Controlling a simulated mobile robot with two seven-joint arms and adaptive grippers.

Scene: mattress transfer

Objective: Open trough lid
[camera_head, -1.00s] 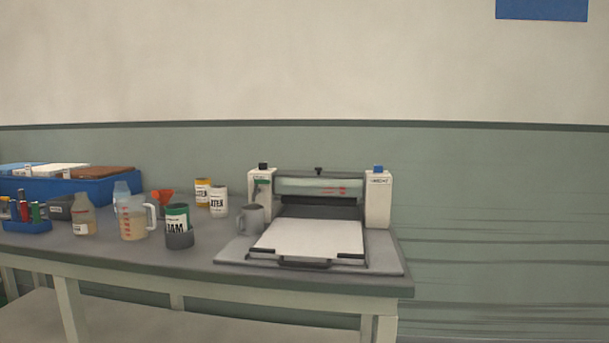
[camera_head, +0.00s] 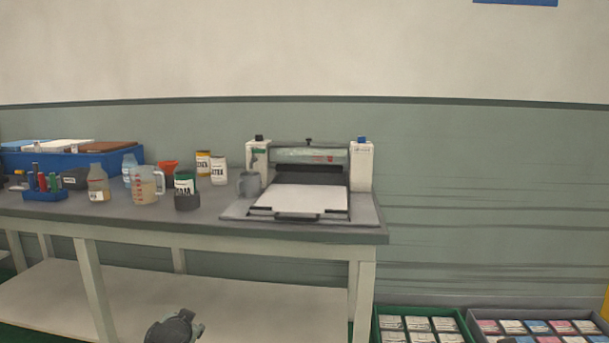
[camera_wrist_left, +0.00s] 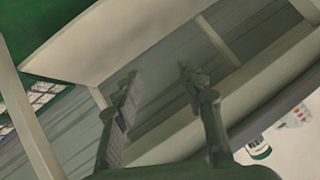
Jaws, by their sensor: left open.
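A bench-top machine stands on the table in the head view. It has two white posts and a grey-green trough section (camera_head: 309,155) between them, with a small dark knob (camera_head: 308,141) on top. The lid cannot be told clearly apart from the trough, and I see no open gap. A white flat plate (camera_head: 302,199) lies in front of it on the machine's grey base. My left gripper (camera_wrist_left: 157,78) is open and empty in the left wrist view, near the table's frame and away from the machine. My right gripper is not in view.
Left of the machine stand a grey mug (camera_head: 249,184), a measuring jug (camera_head: 146,186), several jars and a blue bin (camera_head: 70,162). The table (camera_head: 150,226) has a lower shelf (camera_head: 250,305). Crates of packets, one green (camera_head: 417,311), stand on the floor at right.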

